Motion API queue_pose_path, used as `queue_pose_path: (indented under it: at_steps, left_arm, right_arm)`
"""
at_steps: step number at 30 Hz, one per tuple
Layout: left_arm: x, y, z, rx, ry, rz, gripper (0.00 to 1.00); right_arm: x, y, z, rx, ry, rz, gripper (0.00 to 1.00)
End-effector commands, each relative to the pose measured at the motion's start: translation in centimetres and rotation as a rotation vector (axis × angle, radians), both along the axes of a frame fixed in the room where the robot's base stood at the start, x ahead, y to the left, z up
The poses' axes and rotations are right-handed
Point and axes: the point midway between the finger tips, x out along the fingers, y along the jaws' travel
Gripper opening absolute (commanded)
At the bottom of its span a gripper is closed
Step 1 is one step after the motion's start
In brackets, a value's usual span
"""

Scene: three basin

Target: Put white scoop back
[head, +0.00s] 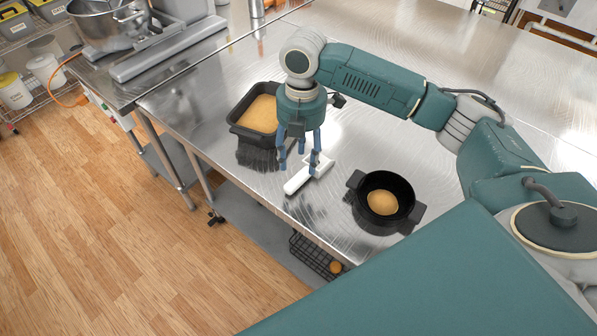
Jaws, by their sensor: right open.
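The white scoop (298,183) lies on the steel table (444,152), its handle pointing to the lower left. My right gripper (301,168) is open, pointing down over the scoop. Its blue fingers are close to the scoop and partly cover its far end; I cannot tell whether they touch it. A black rectangular basin (237,127) with tan powder stands behind and left of the gripper. A round black pot (372,184) with two handles and some tan powder in it stands to the right of the scoop. My left gripper is not in view.
A stand mixer with a metal bowl (104,28) stands on the table at the upper left. The table's front edge runs close to the scoop and the pot. A wire basket (315,258) sits on the lower shelf. The table behind my arm is clear.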

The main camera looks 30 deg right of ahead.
Motion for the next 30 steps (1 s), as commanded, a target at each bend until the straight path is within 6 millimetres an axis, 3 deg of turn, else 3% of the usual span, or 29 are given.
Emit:
queue_pose_path:
  at_steps: [6, 10, 30]
  left_arm:
    - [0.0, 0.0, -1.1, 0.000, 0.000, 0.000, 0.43]
    - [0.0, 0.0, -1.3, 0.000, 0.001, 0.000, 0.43]
    - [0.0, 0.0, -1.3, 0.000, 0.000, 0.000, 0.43]
  right_arm:
    - [0.2, -0.1, 3.9, 0.001, -0.003, 0.001, 0.50]
    - [0.2, -0.2, 5.2, 0.000, -0.001, 0.001, 0.50]
    - [0.1, -0.2, 5.7, 0.001, 0.001, 0.001, 0.50]
